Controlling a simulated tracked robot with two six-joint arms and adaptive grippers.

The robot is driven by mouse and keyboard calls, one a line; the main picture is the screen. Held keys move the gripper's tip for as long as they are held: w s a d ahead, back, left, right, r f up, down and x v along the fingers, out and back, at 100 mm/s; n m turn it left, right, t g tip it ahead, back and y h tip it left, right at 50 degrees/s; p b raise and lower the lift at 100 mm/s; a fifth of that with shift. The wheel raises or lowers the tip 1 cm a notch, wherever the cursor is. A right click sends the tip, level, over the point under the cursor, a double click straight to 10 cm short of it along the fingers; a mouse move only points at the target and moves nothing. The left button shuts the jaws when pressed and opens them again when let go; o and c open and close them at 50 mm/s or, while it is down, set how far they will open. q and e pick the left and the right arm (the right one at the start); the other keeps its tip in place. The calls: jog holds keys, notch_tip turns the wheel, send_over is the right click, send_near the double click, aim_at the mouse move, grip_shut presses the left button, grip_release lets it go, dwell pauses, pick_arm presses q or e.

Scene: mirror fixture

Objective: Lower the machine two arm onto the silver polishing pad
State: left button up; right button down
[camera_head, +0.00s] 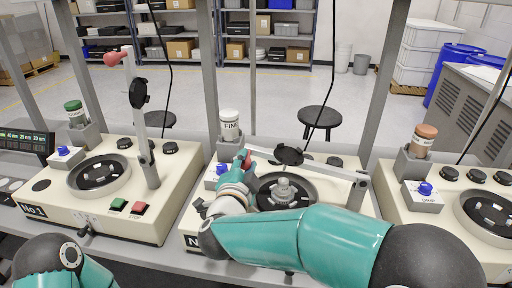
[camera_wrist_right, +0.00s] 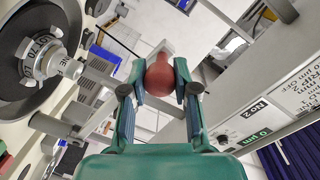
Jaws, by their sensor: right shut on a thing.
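The machine two arm (camera_head: 325,171) is a grey bar reaching left from its post at the right of the middle machine, close to level. Its red knob (camera_head: 246,155) is at the left end. A black disc (camera_head: 288,156) on the bar is over the silver polishing pad (camera_head: 283,190), apparently apart from it. The pad sits in the dark round dish of machine two. My right gripper (camera_head: 241,163) is shut on the red knob, which also shows between the fingers in the right wrist view (camera_wrist_right: 160,76). My left gripper is outside the views.
Machine one (camera_head: 105,218), its arm raised upright, stands at left. Another machine (camera_head: 445,200) stands at right. A green-capped bottle (camera_head: 76,115), a white bottle marked FINE (camera_head: 230,125) and a brown-capped bottle (camera_head: 423,140) stand behind. Grey frame posts rise between machines.

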notch_tip(320, 180, down, 6)
jog(key=n+b, duration=0.2)
jog(key=shift+a+f, duration=0.15)
jog(key=shift+a, duration=0.2)
jog(key=c, duration=0.9)
grip_release()
jog(key=shift+o, duration=0.2)
jog(key=v, duration=0.7)
jog(key=shift+s, duration=0.15)
jog(key=shift+a, duration=0.15)
